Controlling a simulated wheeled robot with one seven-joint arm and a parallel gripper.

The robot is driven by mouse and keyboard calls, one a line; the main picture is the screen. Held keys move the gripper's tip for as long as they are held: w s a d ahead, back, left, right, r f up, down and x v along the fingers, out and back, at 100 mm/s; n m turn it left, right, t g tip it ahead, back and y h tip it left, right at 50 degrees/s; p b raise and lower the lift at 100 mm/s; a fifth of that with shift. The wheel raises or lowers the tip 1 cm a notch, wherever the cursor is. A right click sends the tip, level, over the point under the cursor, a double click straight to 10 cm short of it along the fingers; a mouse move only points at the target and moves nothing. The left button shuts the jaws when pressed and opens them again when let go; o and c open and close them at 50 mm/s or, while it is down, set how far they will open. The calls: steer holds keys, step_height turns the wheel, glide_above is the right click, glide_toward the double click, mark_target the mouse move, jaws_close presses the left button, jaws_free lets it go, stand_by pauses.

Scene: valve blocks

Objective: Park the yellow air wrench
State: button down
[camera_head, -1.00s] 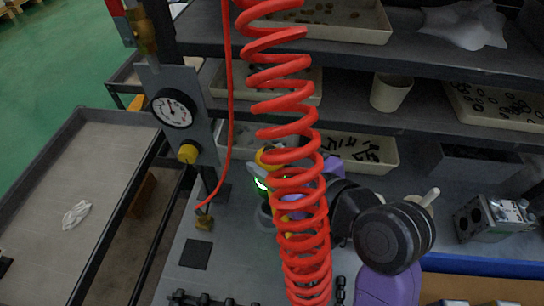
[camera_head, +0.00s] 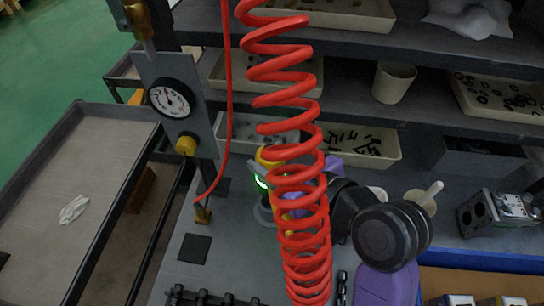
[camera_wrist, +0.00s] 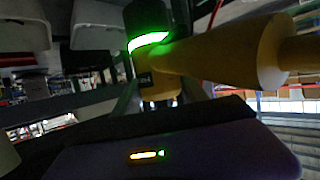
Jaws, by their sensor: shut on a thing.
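The yellow air wrench (camera_head: 268,156) is partly hidden behind the red coiled hose (camera_head: 285,130) in the head view. In the wrist view its yellow body (camera_wrist: 220,55) runs left to right, with a lit green ring at the left end. My gripper (camera_wrist: 150,118) is shut on the wrench; its fingertips are not clear in either view. In the head view a grey round piece (camera_head: 263,213) shows just below the wrench. I cannot tell whether it is a holder or whether the wrench touches it.
A panel with a pressure gauge (camera_head: 169,98) and yellow knob (camera_head: 186,145) stands left of the wrench. A black square pad (camera_head: 194,248) lies on the bench. Shelves with parts trays (camera_head: 350,152) stand behind. A metal valve block (camera_head: 497,212) sits at right.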

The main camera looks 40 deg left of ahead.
steer(key=shift+f+b, duration=2.65)
steer(key=shift+f, duration=0.7)
stand_by(1.2)
steer(key=c, duration=0.6)
jaws_free()
steer(key=shift+o, duration=0.4)
steer(key=shift+f, duration=0.1)
steer(key=shift+f, duration=0.15)
steer(key=v, duration=0.8)
